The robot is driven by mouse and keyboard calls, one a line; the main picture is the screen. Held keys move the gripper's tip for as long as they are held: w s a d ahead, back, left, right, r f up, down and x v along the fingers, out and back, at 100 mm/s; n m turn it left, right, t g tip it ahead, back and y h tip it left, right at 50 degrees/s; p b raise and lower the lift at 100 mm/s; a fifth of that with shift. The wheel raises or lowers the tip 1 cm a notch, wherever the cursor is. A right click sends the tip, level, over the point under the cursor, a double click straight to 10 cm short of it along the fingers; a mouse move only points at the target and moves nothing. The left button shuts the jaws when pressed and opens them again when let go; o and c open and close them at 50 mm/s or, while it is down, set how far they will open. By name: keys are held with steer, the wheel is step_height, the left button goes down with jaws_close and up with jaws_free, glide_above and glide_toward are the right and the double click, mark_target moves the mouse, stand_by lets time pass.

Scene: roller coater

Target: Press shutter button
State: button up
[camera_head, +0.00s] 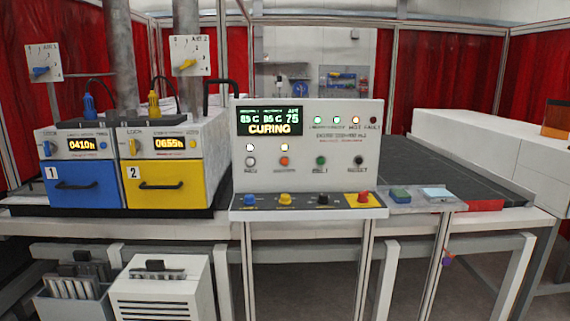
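A white control panel (350,138) stands upright in the middle. Its display (270,122) reads CURING, with 85 C, 85 C and AIR 75. Below the display is a row of small round buttons: a white one (250,161), an orange one (284,161), a green one (320,161) and a dark one (357,161). Their labels are too small to read surely, so I cannot tell which is the shutter button. The sloped ledge below carries blue, yellow and black knobs and a red button (363,197) on a yellow plate. My gripper is not in view.
A blue drawer unit (83,192) and a yellow one (165,184) stand left of the panel. A dark conveyor bed (440,160) and a white housing (470,137) lie to the right. A side shelf (430,207) holds two small pads. A white slatted box (163,292) stands below.

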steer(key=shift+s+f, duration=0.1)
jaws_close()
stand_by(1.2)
